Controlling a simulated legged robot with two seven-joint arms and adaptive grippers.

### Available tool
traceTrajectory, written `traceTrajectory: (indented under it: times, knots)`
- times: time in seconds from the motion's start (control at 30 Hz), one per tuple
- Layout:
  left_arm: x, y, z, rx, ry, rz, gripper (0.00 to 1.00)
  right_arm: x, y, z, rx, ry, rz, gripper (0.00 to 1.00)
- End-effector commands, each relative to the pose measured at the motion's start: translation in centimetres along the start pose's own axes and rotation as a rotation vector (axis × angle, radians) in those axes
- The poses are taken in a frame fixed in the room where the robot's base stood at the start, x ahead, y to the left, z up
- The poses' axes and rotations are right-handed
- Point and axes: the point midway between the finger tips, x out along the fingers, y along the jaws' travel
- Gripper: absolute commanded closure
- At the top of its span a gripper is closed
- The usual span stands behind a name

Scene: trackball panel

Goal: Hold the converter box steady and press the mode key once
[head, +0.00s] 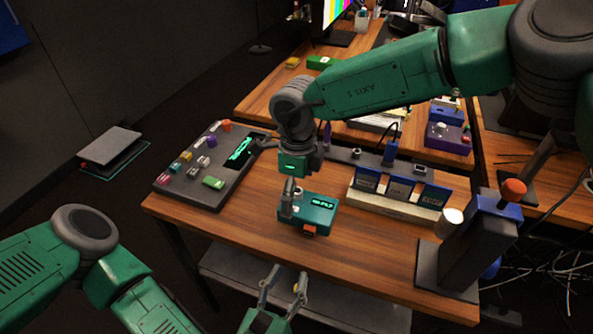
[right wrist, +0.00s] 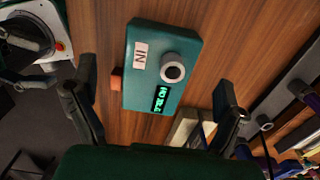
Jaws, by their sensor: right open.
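The converter box (head: 322,222) is a teal box with a green lit display, lying on the wooden table. The right wrist view shows its top (right wrist: 146,87) with an "IN" label and a round grey fitting. An orange key (head: 310,231) sticks out of its near side; it also shows in the right wrist view (right wrist: 116,79), unlabelled. My right gripper (head: 291,203) points down over the box. In the right wrist view its open fingers (right wrist: 155,84) stand either side of the box, apart from it. My left gripper (head: 284,277) is open and empty, short of the table's front edge.
A dark panel (head: 232,181) with coloured knobs and a green display lies left on the table. A rack of blue-and-grey modules (head: 397,204) stands behind right. A dark stand with an orange knob (head: 513,189) is at the right edge. Bare table (head: 372,248) lies right of the box.

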Motion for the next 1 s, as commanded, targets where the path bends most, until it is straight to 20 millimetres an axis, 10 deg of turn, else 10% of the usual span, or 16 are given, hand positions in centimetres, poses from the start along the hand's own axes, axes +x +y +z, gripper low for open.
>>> traceTrajectory:
  times: [0.3, 0.7, 0.87, 0.93, 1.0]
  knots:
    - [0.0, 0.1, 0.0, -0.001, 0.0, 0.0, 0.66, 4.5, 0.0, 0.1, -0.001, 0.0, -0.001, 0.07]
    - [0.0, 0.1, 0.0, -0.001, 0.0, 0.0, 0.66, 5.2, 0.0, 0.1, -0.001, 0.0, -0.001, 0.07]
    - [0.0, 0.0, 0.0, -0.001, 0.0, 0.0, 0.66, 5.2, 0.0, 0.1, -0.001, 0.0, -0.002, 0.6]
    - [0.0, 0.0, 0.0, -0.001, 0.0, 0.0, 0.66, 5.2, 0.0, 0.1, -0.001, 0.0, -0.002, 0.64]
    - [0.0, 0.0, 0.0, -0.001, 0.0, 0.0, 0.87, 5.2, 0.0, 0.1, -0.001, 0.0, -0.002, 0.64]
